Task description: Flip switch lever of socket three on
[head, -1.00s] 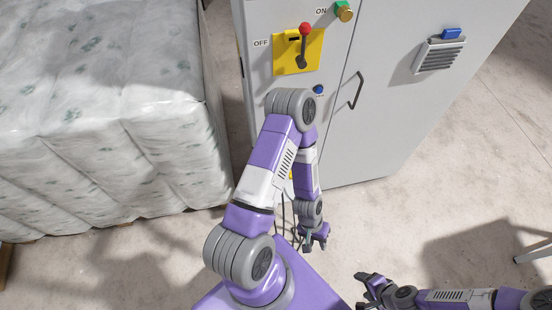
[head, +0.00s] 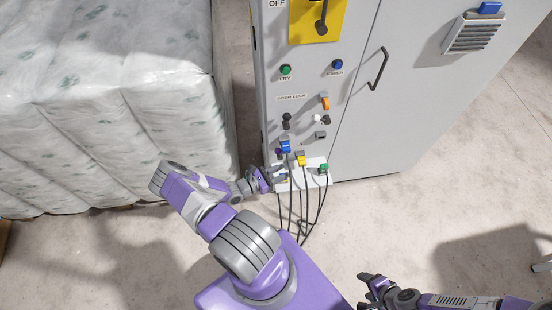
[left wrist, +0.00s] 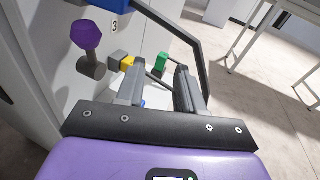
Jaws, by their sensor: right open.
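The socket panel (head: 318,180) is low on the grey cabinet, with blue (head: 285,147), yellow (head: 301,160) and green (head: 324,168) plugs and dark cables. In the left wrist view, a label "3" (left wrist: 114,25) stands beside a purple-capped grey lever (left wrist: 88,38), which looks like socket three's switch. Its on or off position is unclear. My left gripper (head: 280,176) is at the panel's left side. Its fingers (left wrist: 160,68) are apart and empty, to the right of the purple lever and not touching it. My right gripper (head: 364,289) is open and empty above the floor.
The cabinet also carries a yellow switch plate (head: 306,25), buttons, an orange-tipped switch (head: 325,103) and a door handle (head: 378,68). A wrapped pallet load (head: 110,110) stands close on the left. The floor in front is free.

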